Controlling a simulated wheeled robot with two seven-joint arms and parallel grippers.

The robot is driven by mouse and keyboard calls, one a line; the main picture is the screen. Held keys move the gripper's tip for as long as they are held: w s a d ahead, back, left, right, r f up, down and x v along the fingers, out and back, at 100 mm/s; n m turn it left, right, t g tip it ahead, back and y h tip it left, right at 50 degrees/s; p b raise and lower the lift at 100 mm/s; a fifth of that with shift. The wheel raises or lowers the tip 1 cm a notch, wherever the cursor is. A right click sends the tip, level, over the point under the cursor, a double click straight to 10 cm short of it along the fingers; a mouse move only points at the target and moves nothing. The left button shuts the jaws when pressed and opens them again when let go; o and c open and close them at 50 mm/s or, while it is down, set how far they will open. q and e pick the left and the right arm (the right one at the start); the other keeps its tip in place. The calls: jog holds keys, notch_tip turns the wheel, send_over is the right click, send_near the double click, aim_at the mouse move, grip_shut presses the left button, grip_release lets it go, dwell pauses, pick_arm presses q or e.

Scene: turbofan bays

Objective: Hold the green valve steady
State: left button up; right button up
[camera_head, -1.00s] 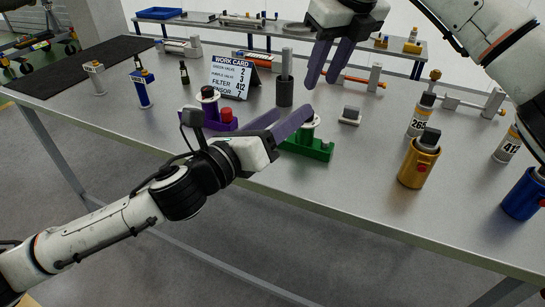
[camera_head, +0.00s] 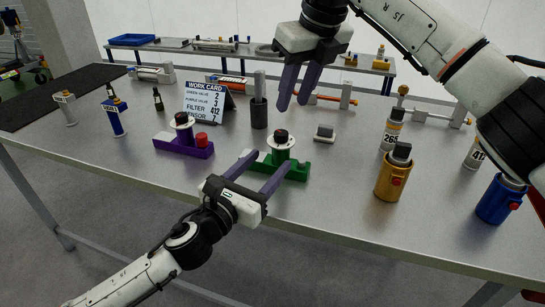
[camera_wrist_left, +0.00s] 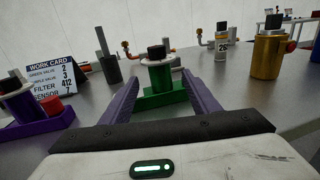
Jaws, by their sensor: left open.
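The green valve (camera_head: 292,170) stands on the table, a green block with a white round flange and a dark knob on top. In the left wrist view the green valve (camera_wrist_left: 160,88) is straight ahead between the fingers. My left gripper (camera_head: 262,172) is open, its purple fingers pointing at the valve from the near side. The fingertips are close to the green base; I cannot tell whether they touch it. My right gripper (camera_head: 293,103) hangs above the table behind the valve, its two fingers apart and pointing down, with nothing seen between them.
The purple valve (camera_head: 182,145) with a red cap stands left of the green one. A work card (camera_head: 208,98) and a dark cylinder (camera_head: 259,112) stand behind. A small grey block (camera_head: 324,133), a gold canister (camera_head: 392,178) and a blue canister (camera_head: 500,200) are to the right.

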aim_at(276, 153)
pick_arm(q)
jog(key=shift+x, duration=2.15)
jog(key=shift+c, duration=0.3)
